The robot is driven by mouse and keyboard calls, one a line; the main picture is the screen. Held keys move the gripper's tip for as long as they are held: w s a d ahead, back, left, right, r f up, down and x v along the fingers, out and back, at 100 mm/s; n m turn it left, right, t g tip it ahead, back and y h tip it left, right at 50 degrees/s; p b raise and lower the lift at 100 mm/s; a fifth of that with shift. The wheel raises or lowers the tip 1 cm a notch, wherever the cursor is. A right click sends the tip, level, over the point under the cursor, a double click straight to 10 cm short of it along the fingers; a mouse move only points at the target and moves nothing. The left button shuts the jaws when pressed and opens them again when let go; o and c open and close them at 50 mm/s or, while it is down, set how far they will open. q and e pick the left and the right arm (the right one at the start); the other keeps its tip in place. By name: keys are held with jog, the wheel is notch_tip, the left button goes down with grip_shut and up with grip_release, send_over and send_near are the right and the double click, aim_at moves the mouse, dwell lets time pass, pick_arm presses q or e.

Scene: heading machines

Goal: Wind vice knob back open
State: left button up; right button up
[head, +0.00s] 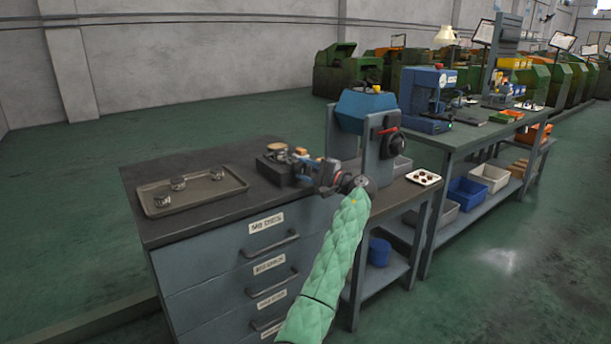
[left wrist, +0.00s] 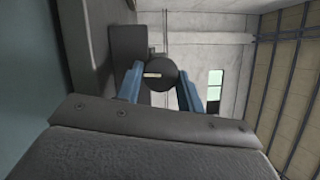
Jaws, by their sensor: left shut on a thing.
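The dark vice (head: 277,168) stands near the right end of the cabinet top. Its knob is too small to make out clearly in the head view, where my gripper is in front of it. In the left wrist view the knob (left wrist: 162,74) is a dark round disc with a short pale mark, which looks about level. My left gripper (head: 303,159) reaches the vice from the right, and its blue fingers (left wrist: 160,88) lie on both sides of the knob, shut on it. A dark block of the vice (left wrist: 128,45) shows behind the knob. My right gripper is in neither view.
A tray (head: 160,210) with several metal parts lies on the left of the cabinet top (head: 225,167). A blue-topped machine (head: 362,108) on grey posts stands close behind my left wrist. A small white tray (head: 424,178) sits at right. The cabinet top between tray and vice is clear.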

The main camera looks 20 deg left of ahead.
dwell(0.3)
pick_arm(q)
jog(key=o, duration=1)
jog(key=shift+d, duration=0.1)
jog(key=shift+b+v, duration=0.45)
jog(key=shift+v, duration=3.3)
